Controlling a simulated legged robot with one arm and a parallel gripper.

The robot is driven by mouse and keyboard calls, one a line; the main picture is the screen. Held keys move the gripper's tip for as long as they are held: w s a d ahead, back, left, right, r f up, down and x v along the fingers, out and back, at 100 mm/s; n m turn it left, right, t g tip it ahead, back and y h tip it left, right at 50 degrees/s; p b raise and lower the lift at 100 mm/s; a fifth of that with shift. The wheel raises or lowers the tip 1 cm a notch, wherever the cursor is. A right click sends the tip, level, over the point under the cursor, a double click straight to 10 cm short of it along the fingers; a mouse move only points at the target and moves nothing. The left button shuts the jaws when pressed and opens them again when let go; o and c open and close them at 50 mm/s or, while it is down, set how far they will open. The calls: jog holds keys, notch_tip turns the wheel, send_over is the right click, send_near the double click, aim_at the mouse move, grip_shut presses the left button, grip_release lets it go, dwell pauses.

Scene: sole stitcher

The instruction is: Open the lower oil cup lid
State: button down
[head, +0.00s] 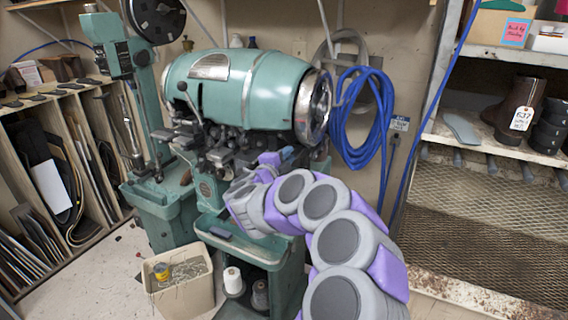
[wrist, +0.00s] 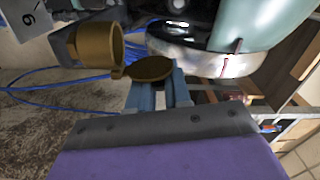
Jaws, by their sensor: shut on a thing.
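The oil cup (wrist: 98,44) is a brass cylinder at the upper left of the wrist view. Its round brass lid (wrist: 150,68) stands swung away from the cup's mouth, joined to it by a small hinge at the rim. My gripper (wrist: 160,86) has its two blue-grey fingers at the lid, shut on it; the exact contact is partly hidden. In the head view, my gripper (head: 284,155) is at the front of the green stitching machine (head: 245,90), under its big drum. I cannot make out the cup or lid there.
A shiny metal rim (wrist: 200,58) of the drum is close to the right of the lid in the wrist view. A blue hose (head: 362,115) hangs on the wall behind. A bin (head: 180,285) and thread spools (head: 233,281) are below. Shelves (head: 500,140) stand at the right.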

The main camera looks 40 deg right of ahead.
jog(key=shift+s+f+m+b, duration=0.15)
jog(key=shift+f+m+b, duration=0.15)
jog(key=shift+m+b, duration=0.2)
dwell(0.3)
jog(key=c, duration=1.3)
grip_release()
jog(key=shift+o, duration=0.7)
jog(key=shift+r, duration=0.1)
jog(key=p+v, duration=0.2)
jog(key=v, duration=1.5)
jog(key=shift+a, duration=0.15)
